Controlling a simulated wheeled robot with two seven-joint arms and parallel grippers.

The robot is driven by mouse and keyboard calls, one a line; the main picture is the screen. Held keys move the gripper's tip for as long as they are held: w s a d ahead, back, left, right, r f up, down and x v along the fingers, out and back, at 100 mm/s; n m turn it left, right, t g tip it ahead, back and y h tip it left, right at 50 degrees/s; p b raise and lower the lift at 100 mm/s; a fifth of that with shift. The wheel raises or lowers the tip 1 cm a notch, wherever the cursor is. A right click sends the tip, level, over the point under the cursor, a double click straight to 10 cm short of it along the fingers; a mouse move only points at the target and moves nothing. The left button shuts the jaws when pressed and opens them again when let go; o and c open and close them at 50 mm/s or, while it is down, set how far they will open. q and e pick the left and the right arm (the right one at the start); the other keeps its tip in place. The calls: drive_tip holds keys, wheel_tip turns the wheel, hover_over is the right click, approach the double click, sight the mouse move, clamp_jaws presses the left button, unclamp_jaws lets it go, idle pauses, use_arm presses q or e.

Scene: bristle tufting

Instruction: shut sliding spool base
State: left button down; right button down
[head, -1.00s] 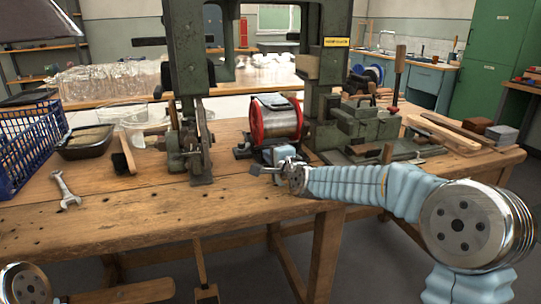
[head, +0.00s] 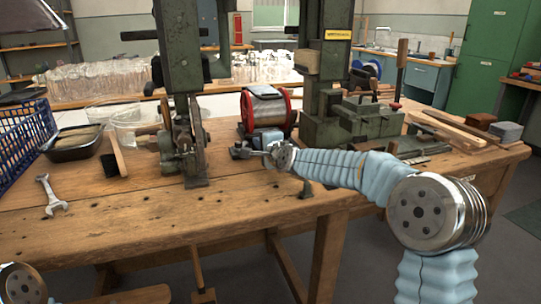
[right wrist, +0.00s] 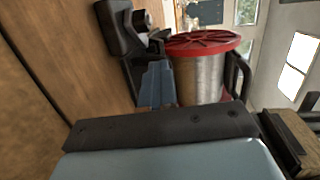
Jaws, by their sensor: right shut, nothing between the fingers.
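The wire spool (head: 267,112), with red flanges, sits on its low dark base (head: 240,136) on the wooden bench, between two green machine columns. My right gripper (head: 240,152) is shut and empty, just in front of the base's left front part. I cannot tell whether it touches the base. In the right wrist view the spool (right wrist: 200,75) is close ahead, with the black base part (right wrist: 120,35) beside it; a dark bolted bar of my gripper crosses the bottom. How far the base is slid is hard to tell. My left gripper is out of view.
A green press column with a lever (head: 180,130) stands left of the spool, and a green vise-like machine (head: 365,118) on its right. A wrench (head: 50,195), a black tray (head: 72,142) and a brush (head: 113,156) lie at the left.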

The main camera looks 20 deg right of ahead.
drive_tip(key=shift+d+r, duration=0.1)
drive_tip(key=shift+r, duration=0.2)
drive_tip(key=shift+s+f, duration=0.1)
drive_tip(key=shift+s, duration=0.15)
drive_tip(key=b+v, duration=0.3)
drive_tip(key=v, duration=0.9)
drive_tip(key=shift+s+f, duration=0.1)
drive_tip(key=shift+s, duration=0.55)
